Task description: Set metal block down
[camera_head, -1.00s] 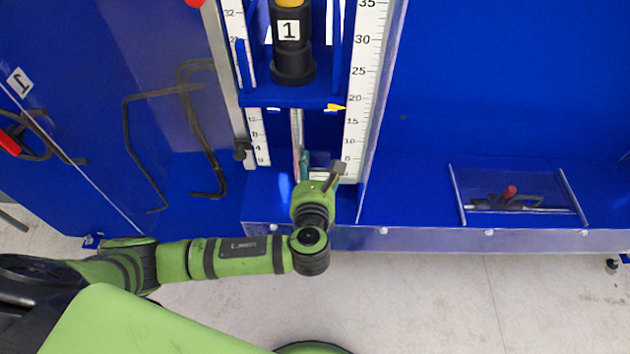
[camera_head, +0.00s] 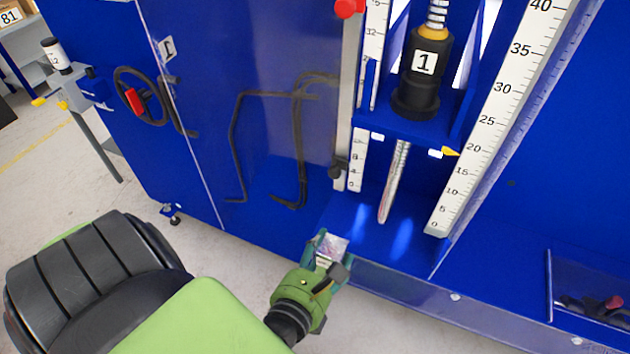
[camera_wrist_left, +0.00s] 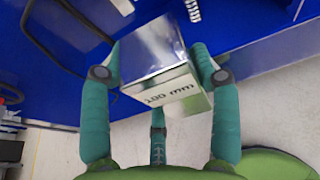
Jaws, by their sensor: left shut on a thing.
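A shiny metal block (camera_head: 332,247) marked "100 mm" is held between the fingers of my left gripper (camera_head: 328,262), at the front edge of the blue machine. The left wrist view shows the block (camera_wrist_left: 155,62) large, with my left gripper's teal fingers (camera_wrist_left: 157,75) on both sides of it. The block is over or just in front of the blue ledge; I cannot tell if it touches. My right gripper does not show.
The blue machine bay (camera_head: 385,245) has a metal rod (camera_head: 394,182), a black cylinder marked 1 (camera_head: 418,75) above, and a white ruler (camera_head: 497,110) at right. A clear-covered tray (camera_head: 595,300) lies at lower right. The ledge beside the rod is clear.

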